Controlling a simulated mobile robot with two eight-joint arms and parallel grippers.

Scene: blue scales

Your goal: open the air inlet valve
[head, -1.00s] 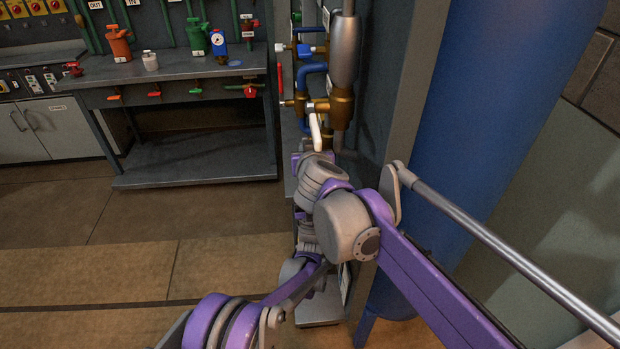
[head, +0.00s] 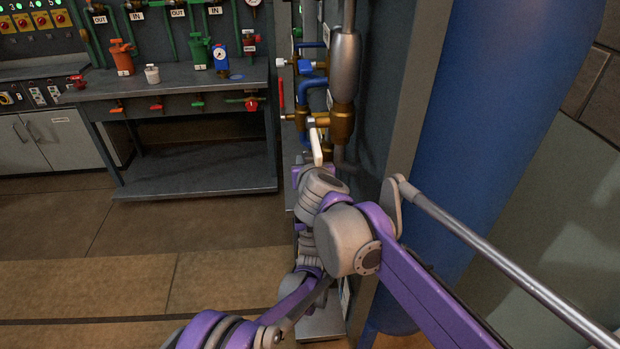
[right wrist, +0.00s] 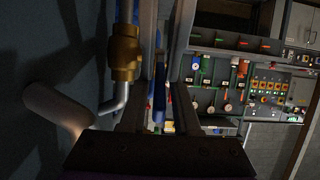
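The pipework with brass valve bodies (head: 342,124) stands on the wall panel in the head view. A white lever (head: 316,147) sticks up at its lower front, tilted. A thin red handle (head: 281,95) hangs at its left side. I cannot tell which of them is the air inlet valve. My right arm reaches up to the pipework, and its wrist hides its fingers in the head view. In the right wrist view my right gripper (right wrist: 163,95) has two dark fingers apart, with a blue part (right wrist: 159,103) showing between them. A brass fitting (right wrist: 124,52) lies left of them. My left gripper is not visible.
A silver cylinder (head: 345,68) stands above the brass bodies. A large blue tank (head: 490,130) stands on the right, behind a grey post (head: 405,110). A workbench (head: 180,87) with small red and green valves is at the left. The floor before it is clear.

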